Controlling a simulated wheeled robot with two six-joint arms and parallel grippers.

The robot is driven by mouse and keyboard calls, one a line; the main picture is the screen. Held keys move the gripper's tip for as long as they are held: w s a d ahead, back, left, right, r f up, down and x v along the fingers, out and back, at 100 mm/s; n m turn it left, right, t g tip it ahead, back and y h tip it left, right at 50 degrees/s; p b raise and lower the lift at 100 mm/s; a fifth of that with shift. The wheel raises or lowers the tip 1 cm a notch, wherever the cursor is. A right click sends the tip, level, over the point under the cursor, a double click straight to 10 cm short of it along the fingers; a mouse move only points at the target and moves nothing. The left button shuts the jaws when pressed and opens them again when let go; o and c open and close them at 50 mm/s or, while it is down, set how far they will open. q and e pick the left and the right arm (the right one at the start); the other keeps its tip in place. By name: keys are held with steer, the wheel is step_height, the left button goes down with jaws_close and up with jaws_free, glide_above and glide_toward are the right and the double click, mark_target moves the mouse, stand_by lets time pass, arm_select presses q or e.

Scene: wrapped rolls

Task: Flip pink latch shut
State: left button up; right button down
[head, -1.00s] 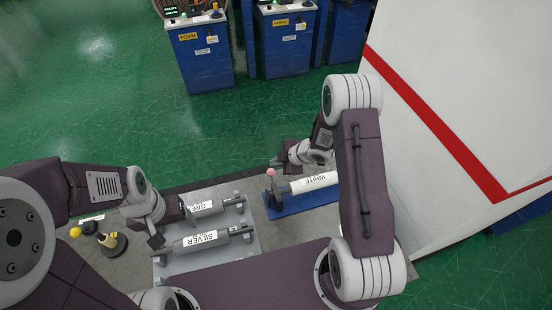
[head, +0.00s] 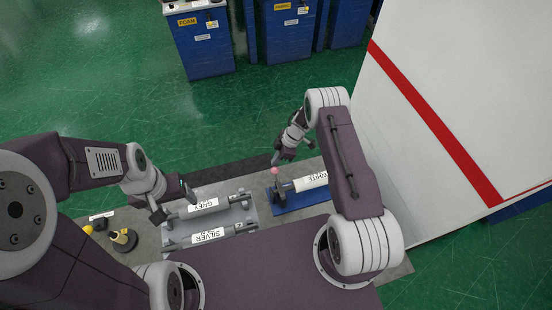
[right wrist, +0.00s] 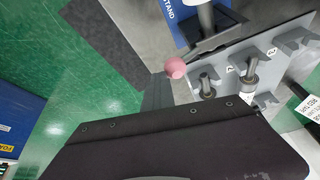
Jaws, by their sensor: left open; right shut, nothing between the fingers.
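The pink latch shows as a pink knob (head: 275,171) at the left end of a blue stand (head: 290,207). A roll labelled WHITE (head: 314,181) lies on that stand. In the right wrist view the pink knob (right wrist: 175,68) sits beside a dark bracket and the lower end of a grey shaft. My right gripper (head: 281,160) is shut and empty, just behind the knob; whether it touches the knob is unclear. My left gripper (head: 174,205) is open and empty at the left end of the roll labelled GREY (head: 208,204).
A grey rack (head: 248,212) holds the GREY roll and a roll labelled SILVER (head: 204,236). A black and yellow object (head: 123,239) stands at the left. A white panel with a red stripe (head: 440,130) rises at the right. Blue cabinets (head: 203,45) stand at the back.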

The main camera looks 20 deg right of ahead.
steer(key=shift+f, duration=0.15)
stand_by(0.4)
steer(key=b+v, duration=0.3)
steer(key=v, duration=0.6)
steer(key=shift+b, duration=0.3)
